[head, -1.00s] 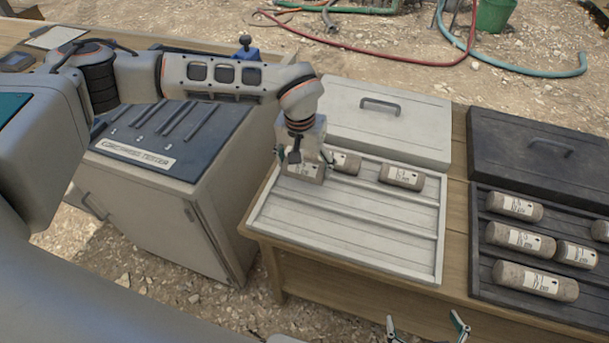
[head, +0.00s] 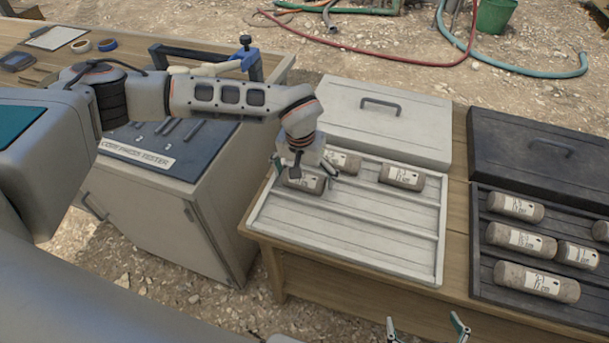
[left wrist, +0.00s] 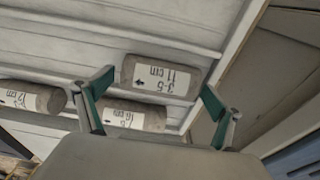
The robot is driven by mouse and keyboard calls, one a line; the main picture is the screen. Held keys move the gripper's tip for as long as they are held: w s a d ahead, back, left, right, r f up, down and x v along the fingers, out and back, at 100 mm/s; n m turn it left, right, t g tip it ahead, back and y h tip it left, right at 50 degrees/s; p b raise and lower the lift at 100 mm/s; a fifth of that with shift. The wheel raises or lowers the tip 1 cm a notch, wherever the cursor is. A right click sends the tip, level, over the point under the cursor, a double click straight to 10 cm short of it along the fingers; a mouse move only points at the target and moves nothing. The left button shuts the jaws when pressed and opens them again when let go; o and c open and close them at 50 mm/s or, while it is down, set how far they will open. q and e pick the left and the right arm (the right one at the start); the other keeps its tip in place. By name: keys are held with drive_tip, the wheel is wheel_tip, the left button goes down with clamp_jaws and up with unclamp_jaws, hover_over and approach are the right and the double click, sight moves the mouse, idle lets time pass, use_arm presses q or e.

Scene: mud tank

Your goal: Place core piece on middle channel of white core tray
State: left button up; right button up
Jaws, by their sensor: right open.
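The core piece (head: 307,184), a grey-brown cylinder with a white label, is at the left part of the white core tray (head: 345,250), in front of the back row of cores. My left gripper (head: 303,167) is over it. In the left wrist view the core piece (left wrist: 160,76) reads "3-5 11 cm" and lies between my left fingertips (left wrist: 158,80), one at each end. Any small gap at the ends is hard to tell, as is whether the core touches the tray floor. My right gripper (head: 428,328) is open and empty at the bottom edge.
Two cores, one (head: 345,163) and another (head: 401,177), lie in the tray's back channel. A white lid (head: 385,130) is behind it. A black tray (head: 480,265) with several cores stands at right. The front channels are empty.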

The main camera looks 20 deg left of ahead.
sight(302, 182)
use_arm(q)
drive_tip(key=shift+r, duration=0.15)
drive_tip(key=shift+r, duration=0.3)
wheel_tip(302, 182, up, 11)
drive_tip(key=s, duration=0.1)
drive_tip(key=shift+s+r+p, duration=0.15)
drive_tip(key=shift+s+p, duration=0.2)
drive_tip(key=shift+s, duration=0.05)
